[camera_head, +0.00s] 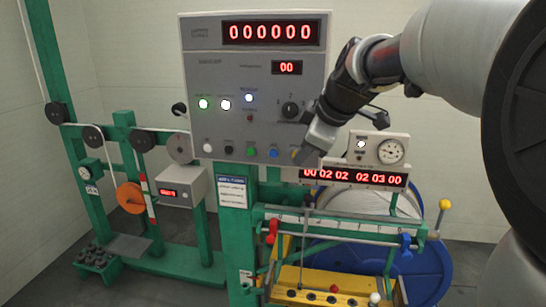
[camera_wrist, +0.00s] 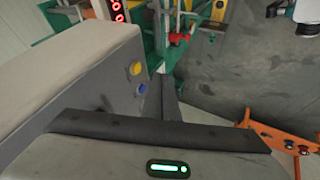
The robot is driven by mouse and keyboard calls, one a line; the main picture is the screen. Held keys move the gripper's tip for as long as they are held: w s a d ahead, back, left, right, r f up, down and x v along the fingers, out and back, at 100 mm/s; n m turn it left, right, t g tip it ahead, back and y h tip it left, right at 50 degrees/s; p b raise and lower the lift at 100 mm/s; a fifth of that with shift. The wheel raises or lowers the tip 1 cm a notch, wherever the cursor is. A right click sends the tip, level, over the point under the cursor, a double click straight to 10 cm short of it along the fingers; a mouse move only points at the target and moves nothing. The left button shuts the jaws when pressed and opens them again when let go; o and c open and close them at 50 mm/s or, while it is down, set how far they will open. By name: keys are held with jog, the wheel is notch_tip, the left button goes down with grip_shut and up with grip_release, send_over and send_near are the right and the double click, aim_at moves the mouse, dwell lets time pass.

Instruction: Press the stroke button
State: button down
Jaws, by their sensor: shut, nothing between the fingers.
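The grey control panel (camera_head: 228,120) stands upright with a row of buttons along its lower edge. From left they are a white button (camera_head: 208,148), a black button (camera_head: 228,149), a green button (camera_head: 251,152) and a blue button (camera_head: 274,153). Their labels are too small to read, so I cannot tell which is the stroke button. My gripper (camera_head: 302,157) is shut and empty at the panel's lower right corner, right of the blue button. The wrist view shows a yellow button (camera_wrist: 135,68) and the blue button (camera_wrist: 142,89) on the panel face. I cannot tell whether my gripper touches anything.
Lit lamps and a dark selector knob (camera_head: 290,109) sit higher on the panel. Below right are a red digital display (camera_head: 352,178) and a dial gauge (camera_head: 391,151). Green machine frames carry pulleys and an orange spool (camera_head: 130,198) at left. Floor shows between the frames.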

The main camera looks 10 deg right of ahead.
jog(key=v, duration=0.8)
jog(key=shift+r+p, duration=0.15)
jog(key=shift+p, duration=0.25)
jog(key=shift+w, duration=0.1)
dwell(2.8)
jog(key=s+a+f+m+g+h, duration=0.1)
jog(key=s+f+m, duration=0.65)
jog(key=s, duration=0.35)
jog(key=s+f+m+h, duration=0.2)
jog(key=s+f+m, duration=0.5)
jog(key=s, duration=0.4)
notch_tip(320, 180, up, 15)
jog(key=n+p, duration=0.1)
jog(key=p, duration=1.4)
jog(key=shift+w+a, duration=0.2)
jog(key=shift+w, duration=0.25)
